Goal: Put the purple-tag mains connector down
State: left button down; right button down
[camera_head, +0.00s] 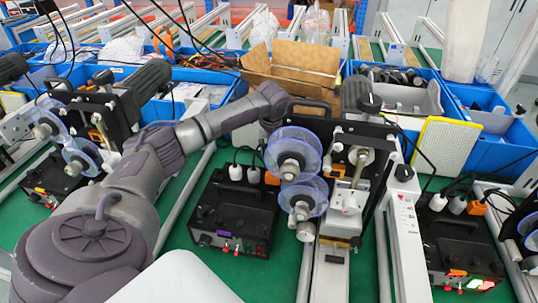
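I cannot make out a connector with a purple tag. My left arm (215,122) reaches from the lower left to the coder in the middle. Its wrist ends just above and behind the translucent blue discs (293,150). My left gripper is hidden there, so its fingers and anything in them do not show. My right gripper is out of view.
The coder (345,150) stands on rails over a green bench (205,262). Another black box (458,245) with white and orange plugs is at the right, and one more (55,175) at the left. Blue bins (490,150) and an open cardboard box (290,65) line the back. Black cables hang around.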

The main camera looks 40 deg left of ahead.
pick_arm(q)
jog(key=shift+f+p, duration=0.35)
jog(key=shift+f, duration=1.7)
jog(key=shift+f, duration=0.5)
jog(key=c, duration=0.9)
grip_release()
jog(key=shift+r, duration=0.25)
jog(key=v, duration=1.2)
jog(key=shift+r+b, duration=0.3)
jog(key=shift+b, duration=0.05)
